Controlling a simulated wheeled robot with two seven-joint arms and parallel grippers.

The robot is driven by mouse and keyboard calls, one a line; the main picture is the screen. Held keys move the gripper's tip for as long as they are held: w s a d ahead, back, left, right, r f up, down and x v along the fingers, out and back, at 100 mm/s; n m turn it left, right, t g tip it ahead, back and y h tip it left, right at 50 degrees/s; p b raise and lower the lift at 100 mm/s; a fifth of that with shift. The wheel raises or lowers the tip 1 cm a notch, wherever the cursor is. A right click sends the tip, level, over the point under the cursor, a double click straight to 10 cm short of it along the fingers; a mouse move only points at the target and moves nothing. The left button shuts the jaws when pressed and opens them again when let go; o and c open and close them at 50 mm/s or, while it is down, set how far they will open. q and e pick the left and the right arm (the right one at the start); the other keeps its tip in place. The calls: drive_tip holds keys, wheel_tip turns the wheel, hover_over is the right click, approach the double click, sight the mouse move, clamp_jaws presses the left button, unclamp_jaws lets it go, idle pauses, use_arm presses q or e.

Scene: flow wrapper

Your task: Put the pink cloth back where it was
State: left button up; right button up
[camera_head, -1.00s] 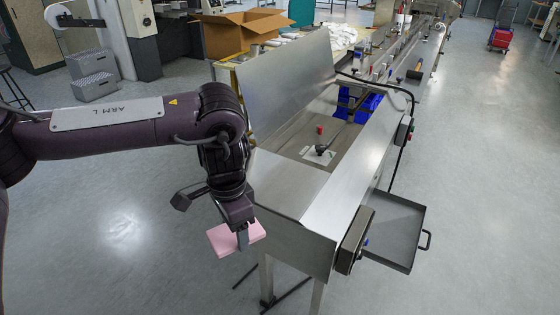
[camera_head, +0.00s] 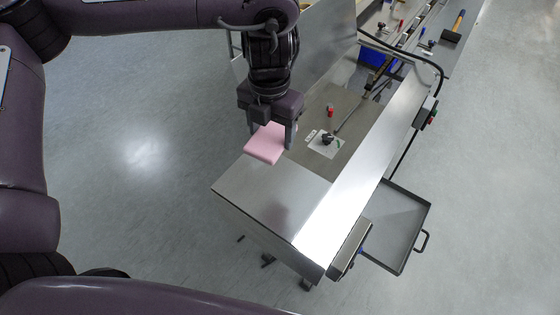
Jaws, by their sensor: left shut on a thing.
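The pink cloth (camera_head: 265,145) is a folded flat pad. My left gripper (camera_head: 271,135) is shut on it and holds it above the left edge of the steel machine, near the base of the raised lid. A reflection of the cloth shows on the bare steel top (camera_head: 272,195). The gap between cloth and steel is hard to judge. My right gripper does not show.
The open bay (camera_head: 330,105) holds a red-capped item (camera_head: 330,111) and a dark knob on a white label (camera_head: 325,145). The raised lid (camera_head: 325,45) stands behind my gripper. A grey tray (camera_head: 396,228) juts out at the right. A black cable (camera_head: 410,52) arches over the right side.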

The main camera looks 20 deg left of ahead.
use_arm(q)
drive_tip(key=shift+w+r+m, duration=0.3)
drive_tip(key=shift+r+m, duration=0.05)
drive_tip(key=shift+m, duration=0.15)
drive_tip(key=shift+d+f, duration=0.1)
drive_tip(key=shift+f, duration=0.1)
hover_over(275, 187)
wheel_tip(275, 187, down, 16)
drive_tip(key=shift+r, duration=0.1)
drive_tip(key=shift+f+b, duration=0.35)
drive_tip(key=shift+f, duration=1.5)
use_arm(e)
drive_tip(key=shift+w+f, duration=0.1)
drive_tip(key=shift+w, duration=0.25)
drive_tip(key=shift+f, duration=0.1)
use_arm(q)
drive_tip(key=o, duration=0.4)
drive_tip(key=shift+f, duration=0.15)
drive_tip(key=o, duration=0.5)
